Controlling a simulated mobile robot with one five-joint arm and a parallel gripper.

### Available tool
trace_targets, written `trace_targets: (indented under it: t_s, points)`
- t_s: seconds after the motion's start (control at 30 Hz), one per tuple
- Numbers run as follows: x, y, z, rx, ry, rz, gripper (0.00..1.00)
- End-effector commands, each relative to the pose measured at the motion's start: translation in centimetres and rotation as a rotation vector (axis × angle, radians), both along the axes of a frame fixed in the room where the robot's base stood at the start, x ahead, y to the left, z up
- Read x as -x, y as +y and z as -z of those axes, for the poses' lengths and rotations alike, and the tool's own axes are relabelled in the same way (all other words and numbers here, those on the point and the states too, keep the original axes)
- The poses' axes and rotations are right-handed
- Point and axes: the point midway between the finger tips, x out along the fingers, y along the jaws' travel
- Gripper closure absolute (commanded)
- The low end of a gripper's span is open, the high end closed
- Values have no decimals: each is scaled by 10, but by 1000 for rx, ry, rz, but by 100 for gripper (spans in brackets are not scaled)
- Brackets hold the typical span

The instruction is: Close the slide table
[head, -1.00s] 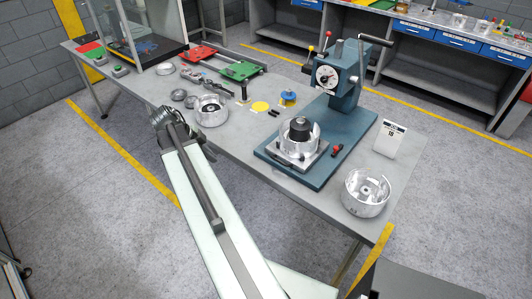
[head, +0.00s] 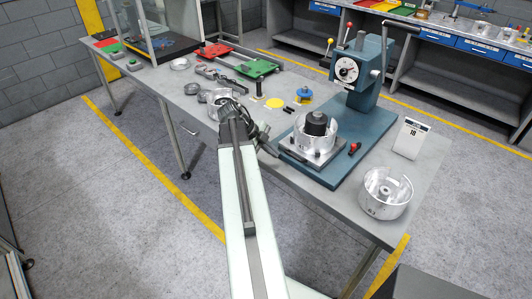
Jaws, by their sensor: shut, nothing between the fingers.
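A grey metal plate (head: 318,163), which looks like the slide table, lies on the blue press base (head: 345,178), in front of the press column. A silver drum (head: 305,140) with a black core (head: 317,123) stands upright on the plate. My gripper (head: 266,142) is shut and empty at the end of my arm, just left of the plate. The gap between them is too small to judge, so I cannot tell if they touch. My arm partly hides a second silver drum (head: 220,98) behind it.
The blue press (head: 358,75) with its levers rises behind the plate. A red-knobbed part (head: 354,148) lies right of the plate. An open silver drum (head: 385,193) and a number card (head: 410,138) stand at the table's right end.

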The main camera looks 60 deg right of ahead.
Motion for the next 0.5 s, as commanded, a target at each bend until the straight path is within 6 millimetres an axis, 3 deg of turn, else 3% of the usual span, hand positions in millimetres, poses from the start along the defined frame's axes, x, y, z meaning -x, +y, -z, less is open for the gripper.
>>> trace_targets:
  t_s: [0.1, 0.2, 0.5]
  points:
    - [4, -22, -2, 0, 0, 2, 100]
    - [7, -32, -2, -1, 0, 0, 100]
    - [10, -39, -2, 0, 0, -1, 100]
